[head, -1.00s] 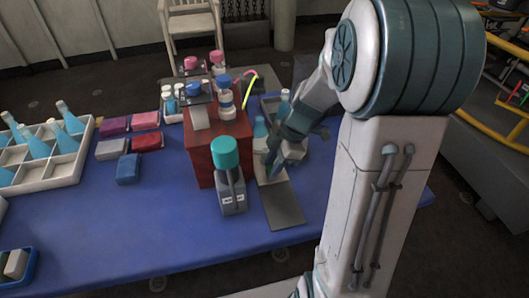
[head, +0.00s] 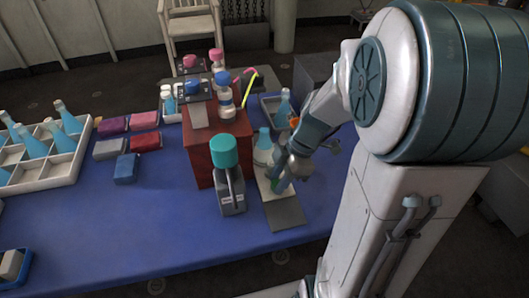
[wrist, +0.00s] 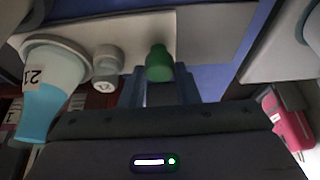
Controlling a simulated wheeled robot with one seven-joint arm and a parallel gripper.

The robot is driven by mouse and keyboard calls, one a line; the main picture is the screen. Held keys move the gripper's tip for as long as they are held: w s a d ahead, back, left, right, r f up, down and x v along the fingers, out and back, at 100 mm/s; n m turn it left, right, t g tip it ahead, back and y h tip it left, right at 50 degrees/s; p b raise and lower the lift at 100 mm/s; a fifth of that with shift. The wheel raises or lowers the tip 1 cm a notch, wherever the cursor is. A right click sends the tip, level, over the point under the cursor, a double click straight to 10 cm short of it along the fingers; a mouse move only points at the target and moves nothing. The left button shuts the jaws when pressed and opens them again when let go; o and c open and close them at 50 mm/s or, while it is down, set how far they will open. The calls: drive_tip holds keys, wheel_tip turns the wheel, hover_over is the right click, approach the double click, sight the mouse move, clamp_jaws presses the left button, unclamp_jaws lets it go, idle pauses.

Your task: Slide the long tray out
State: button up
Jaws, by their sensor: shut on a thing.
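The long tray (head: 268,192) is a narrow pale board on the table, right of the red box, partly covered by my arm. In the wrist view, the tray (wrist: 205,35) crosses the top. It carries a bottle of blue liquid (head: 263,153), a small white capped jar (wrist: 106,68) and a green knob (wrist: 159,63). The bottle (wrist: 45,85) also shows in the wrist view. My gripper (wrist: 160,85) is shut on the green knob, one finger on each side. In the head view, the gripper (head: 279,184) is low over the tray's near part.
A grey plate (head: 283,215) lies before the tray's near end. A grey holder with a teal-capped item (head: 231,190) stands close on the left, before the red box (head: 203,152). A small bin with a bottle (head: 271,104) stands behind.

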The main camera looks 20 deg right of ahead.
drive_tip(key=shift+s+b, duration=0.55)
drive_tip(key=shift+s, duration=3.35)
drive_tip(key=o, duration=0.7)
drive_tip(key=shift+o, duration=0.2)
drive_tip(key=shift+r, duration=0.1)
wheel_tip(320, 180, up, 7)
drive_tip(key=p, duration=0.4)
drive_tip(key=shift+p, duration=0.3)
